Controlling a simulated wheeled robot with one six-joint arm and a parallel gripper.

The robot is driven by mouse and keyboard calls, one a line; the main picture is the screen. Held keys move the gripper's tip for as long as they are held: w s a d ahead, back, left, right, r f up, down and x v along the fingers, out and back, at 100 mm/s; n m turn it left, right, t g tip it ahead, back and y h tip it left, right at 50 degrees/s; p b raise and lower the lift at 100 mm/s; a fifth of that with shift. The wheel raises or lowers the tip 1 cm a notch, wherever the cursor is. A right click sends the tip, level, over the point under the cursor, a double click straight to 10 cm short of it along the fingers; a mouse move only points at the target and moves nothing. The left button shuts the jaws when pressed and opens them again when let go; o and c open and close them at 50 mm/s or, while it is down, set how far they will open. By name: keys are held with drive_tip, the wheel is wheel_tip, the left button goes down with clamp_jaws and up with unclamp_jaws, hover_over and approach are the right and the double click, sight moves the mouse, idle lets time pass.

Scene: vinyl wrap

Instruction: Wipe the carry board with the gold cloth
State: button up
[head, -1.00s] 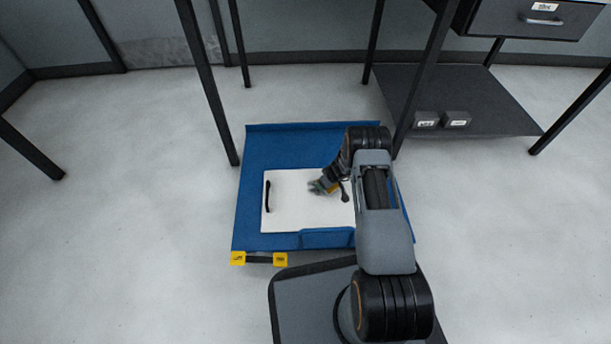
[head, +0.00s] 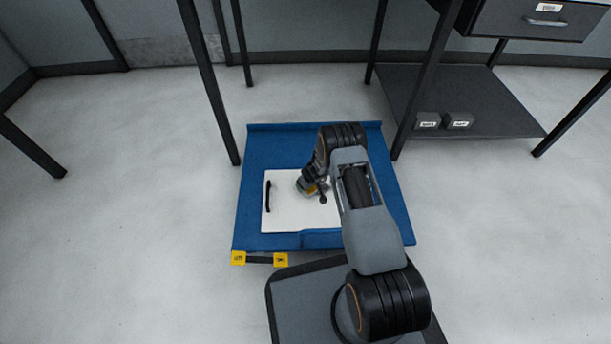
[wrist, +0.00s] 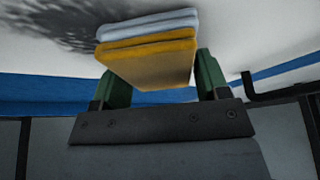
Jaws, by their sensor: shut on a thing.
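The white carry board (head: 284,215) lies on the blue tray on the floor, with a black handle (head: 268,196) at its left side. In the wrist view the board (wrist: 240,30) fills the top, with a dark grey smudge or shadow (wrist: 55,25) at the upper left. My gripper (head: 311,187) is low over the board's upper middle. In the wrist view my gripper (wrist: 155,85) has its green fingers shut on a folded gold cloth (wrist: 150,66). A folded light-blue layer (wrist: 150,25) shows beyond the gold one. I cannot tell whether the cloth touches the board.
The blue tray (head: 262,150) has a raised rim and yellow tags (head: 280,259) at its front. Dark table legs (head: 208,85) stand behind it. A low shelf (head: 490,110) with two small grey boxes is at right.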

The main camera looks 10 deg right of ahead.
wheel_tip(320, 180, up, 4)
drive_tip(key=shift+f+p, duration=0.1)
drive_tip(key=shift+p, duration=0.7)
drive_tip(key=shift+r+p, duration=0.9)
drive_tip(key=shift+r, duration=1.05)
